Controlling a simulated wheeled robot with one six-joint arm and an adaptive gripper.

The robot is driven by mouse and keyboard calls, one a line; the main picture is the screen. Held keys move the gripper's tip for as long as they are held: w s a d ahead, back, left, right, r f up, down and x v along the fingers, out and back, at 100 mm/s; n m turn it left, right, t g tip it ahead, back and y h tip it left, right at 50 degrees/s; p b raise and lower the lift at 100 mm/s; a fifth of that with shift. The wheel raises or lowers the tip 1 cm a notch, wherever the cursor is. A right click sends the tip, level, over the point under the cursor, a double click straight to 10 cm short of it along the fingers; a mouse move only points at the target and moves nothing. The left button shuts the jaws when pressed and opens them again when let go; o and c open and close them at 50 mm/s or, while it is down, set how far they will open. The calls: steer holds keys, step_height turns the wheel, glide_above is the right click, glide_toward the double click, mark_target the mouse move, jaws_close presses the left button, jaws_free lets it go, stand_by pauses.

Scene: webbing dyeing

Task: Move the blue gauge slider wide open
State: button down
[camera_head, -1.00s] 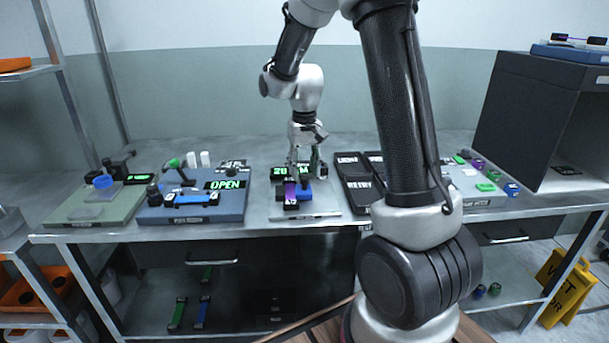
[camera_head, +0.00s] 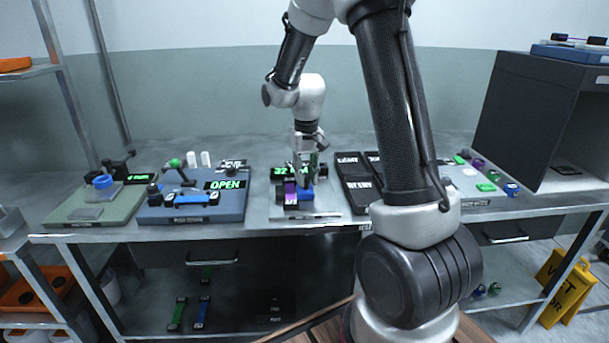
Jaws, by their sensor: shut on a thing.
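The gauge (camera_head: 275,212) is a light grey plate in the middle of the bench, with a green-lit display (camera_head: 281,171) that appears to read 32 and a unit. The blue slider (camera_head: 306,194) sits on it, right beside a purple block (camera_head: 291,193). My gripper (camera_head: 305,180) points down over the gauge and is shut on the blue slider. Its fingertips are small here and partly hide the slider and the display's right end.
A blue station (camera_head: 232,212) with an OPEN display stands left of the gauge, and a green station (camera_head: 75,218) farther left. Dark label trays (camera_head: 355,190) stand close on the right. A dark cabinet (camera_head: 497,95) stands at the right end. Bare bench lies behind the gauge.

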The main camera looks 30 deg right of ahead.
steer(key=d, duration=0.1)
steer(key=s+d, duration=0.1)
steer(key=d, duration=0.1)
steer(key=shift+s+d, duration=0.3)
steer(key=shift+d, duration=0.05)
steer(key=c, duration=1.2)
jaws_free()
steer(key=shift+d, duration=0.2)
step_height(320, 180, up, 12)
